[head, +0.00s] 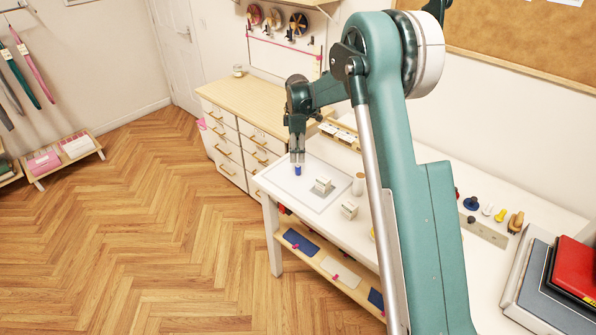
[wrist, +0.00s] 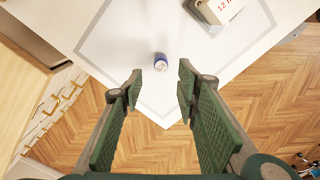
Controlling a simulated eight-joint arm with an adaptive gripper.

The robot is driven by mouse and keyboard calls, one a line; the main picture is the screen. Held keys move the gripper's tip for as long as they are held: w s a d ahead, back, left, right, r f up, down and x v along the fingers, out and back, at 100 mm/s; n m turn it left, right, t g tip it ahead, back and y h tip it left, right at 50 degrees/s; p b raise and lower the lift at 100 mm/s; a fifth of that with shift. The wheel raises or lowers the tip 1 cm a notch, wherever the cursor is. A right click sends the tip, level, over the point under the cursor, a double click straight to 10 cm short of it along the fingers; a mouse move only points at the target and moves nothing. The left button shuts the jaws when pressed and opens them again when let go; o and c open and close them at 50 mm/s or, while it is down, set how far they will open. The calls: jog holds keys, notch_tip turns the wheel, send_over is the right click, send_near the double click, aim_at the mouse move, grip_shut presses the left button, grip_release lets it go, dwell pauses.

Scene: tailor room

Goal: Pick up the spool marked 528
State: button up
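The spool is ahead of the fingertips and does not appear to be held.
A silver-and-white block (head: 323,186) stands right of the spool, with another block (head: 349,209) and a white cylinder (head: 358,184) beyond. A wooden-topped drawer cabinet (head: 240,140) stands behind the table's left end.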

aim_at(298, 166)
dwell(0.3)
jog(key=shift+f, duration=1.3)
jog(key=shift+d+f, duration=0.15)
jog(key=shift+f, duration=2.45)
jog(key=shift+s, duration=0.1)
jog(key=c, duration=0.8)
